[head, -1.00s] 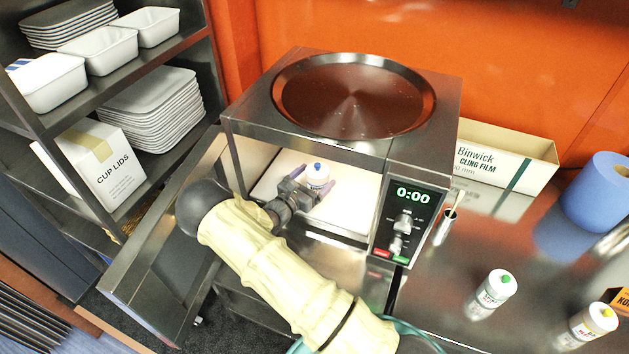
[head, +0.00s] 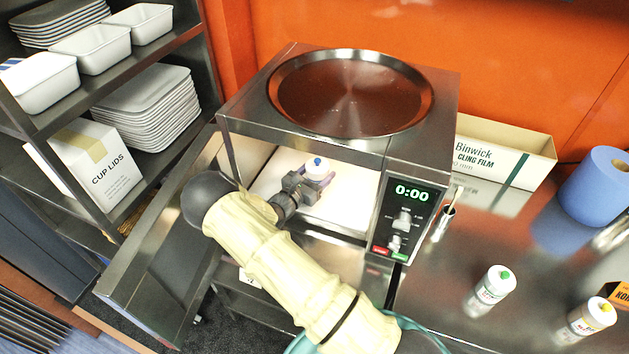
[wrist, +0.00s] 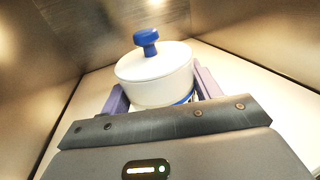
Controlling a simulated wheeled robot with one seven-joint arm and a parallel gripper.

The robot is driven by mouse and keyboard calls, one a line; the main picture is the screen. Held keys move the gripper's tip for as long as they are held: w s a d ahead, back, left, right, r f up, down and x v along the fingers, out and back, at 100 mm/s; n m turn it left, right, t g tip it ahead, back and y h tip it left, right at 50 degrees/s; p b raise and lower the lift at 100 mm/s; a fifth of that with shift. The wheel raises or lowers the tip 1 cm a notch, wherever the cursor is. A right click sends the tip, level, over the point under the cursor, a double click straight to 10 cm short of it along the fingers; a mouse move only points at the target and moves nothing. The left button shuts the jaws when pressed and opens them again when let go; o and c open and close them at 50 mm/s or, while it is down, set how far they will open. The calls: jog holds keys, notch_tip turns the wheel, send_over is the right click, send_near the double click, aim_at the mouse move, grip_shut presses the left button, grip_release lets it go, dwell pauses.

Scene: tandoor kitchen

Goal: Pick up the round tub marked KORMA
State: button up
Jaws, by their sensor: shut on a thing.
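A round white tub (wrist: 155,78) with a blue knob on its lid is between the two purple fingers of my gripper (wrist: 160,90) in the wrist view. The fingers are shut on its sides. In the head view the tub (head: 317,168) and my gripper (head: 312,184) are inside the open oven cavity. The tub is upright. A blue band shows low on it, but no lettering can be read, so I cannot tell if it is marked KORMA. Its base is hidden by my gripper.
The oven's steel walls surround my gripper, with the control panel (head: 405,215) at right and the open door (head: 160,240) at left. Two white bottles, one green-capped (head: 491,290), one yellow-capped (head: 586,319), stand on the counter. A cling film box (head: 500,160) is behind.

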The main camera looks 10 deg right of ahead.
aim_at(311, 172)
jog(key=shift+w+d+r, duration=0.1)
jog(key=shift+d+r, duration=0.05)
jog(key=shift+r+b, duration=0.3)
jog(key=shift+r, duration=0.15)
jog(key=shift+s+a+r+b, duration=0.2)
jog(key=shift+r+b, duration=0.15)
jog(key=shift+r, duration=0.2)
jog(key=shift+s+a+r+b, duration=0.2)
jog(key=shift+r+b, duration=0.1)
jog(key=shift+r, duration=0.25)
jog(key=s+a+b, duration=0.3)
jog(key=s+a, duration=0.7)
jog(key=s, duration=0.3)
jog(key=shift+s, duration=0.4)
jog(key=shift+w, duration=0.1)
